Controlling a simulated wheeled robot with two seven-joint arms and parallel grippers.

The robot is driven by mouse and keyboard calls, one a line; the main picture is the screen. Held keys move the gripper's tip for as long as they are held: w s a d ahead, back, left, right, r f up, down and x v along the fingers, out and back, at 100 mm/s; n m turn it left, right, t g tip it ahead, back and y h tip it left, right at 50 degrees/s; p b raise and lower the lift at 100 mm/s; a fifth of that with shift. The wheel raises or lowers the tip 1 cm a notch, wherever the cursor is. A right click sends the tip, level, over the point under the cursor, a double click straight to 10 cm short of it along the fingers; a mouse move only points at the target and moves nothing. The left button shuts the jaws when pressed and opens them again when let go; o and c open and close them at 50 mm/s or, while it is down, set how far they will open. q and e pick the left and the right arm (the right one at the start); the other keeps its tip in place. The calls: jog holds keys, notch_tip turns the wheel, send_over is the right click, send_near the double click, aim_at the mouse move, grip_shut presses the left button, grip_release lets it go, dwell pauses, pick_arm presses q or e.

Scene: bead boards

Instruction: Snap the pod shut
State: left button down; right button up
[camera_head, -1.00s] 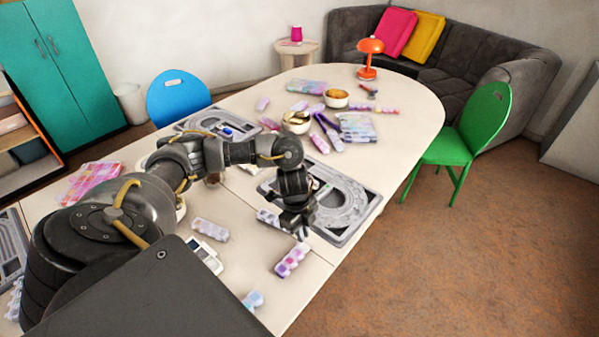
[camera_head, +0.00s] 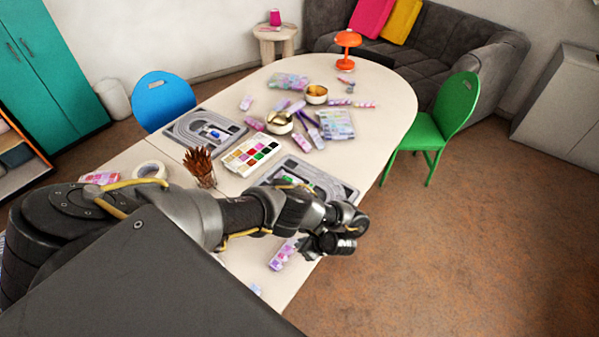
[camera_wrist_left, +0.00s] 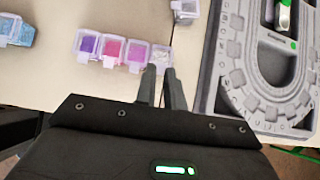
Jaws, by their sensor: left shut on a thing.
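The pod, a strip of small clear-lidded boxes with purple, pink and whitish contents, lies on the table near its right edge in the head view (camera_head: 281,256). It also shows in the left wrist view (camera_wrist_left: 112,50). My left gripper (camera_wrist_left: 161,72) has its two fingers close together at the whitish end box (camera_wrist_left: 162,55), shut on it. In the head view my left gripper (camera_head: 304,247) is low over the table edge beside the pod. The fingers hide part of the end box, and I cannot tell how its lid sits. My right gripper is not in view.
A grey bead board (camera_head: 346,192) lies just behind the gripper, and another bead board (camera_head: 205,130) is farther left. A paint palette (camera_head: 250,156), a brush cup (camera_head: 201,167) and a tape roll (camera_head: 150,169) stand nearby. A blue-filled box (camera_wrist_left: 17,32) lies left of the pod.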

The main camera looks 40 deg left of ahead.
pick_arm(q)
jog(key=shift+d+f+y+b, duration=0.25)
jog(key=shift+f+y+b, duration=0.2)
jog(key=shift+f+y, duration=0.05)
jog(key=shift+f+y+b, duration=0.1)
jog(key=shift+y+b, duration=0.25)
jog(key=shift+y, duration=0.05)
jog(key=shift+s, duration=0.1)
jog(key=c, duration=1.5)
grip_release()
jog(key=shift+o, duration=0.2)
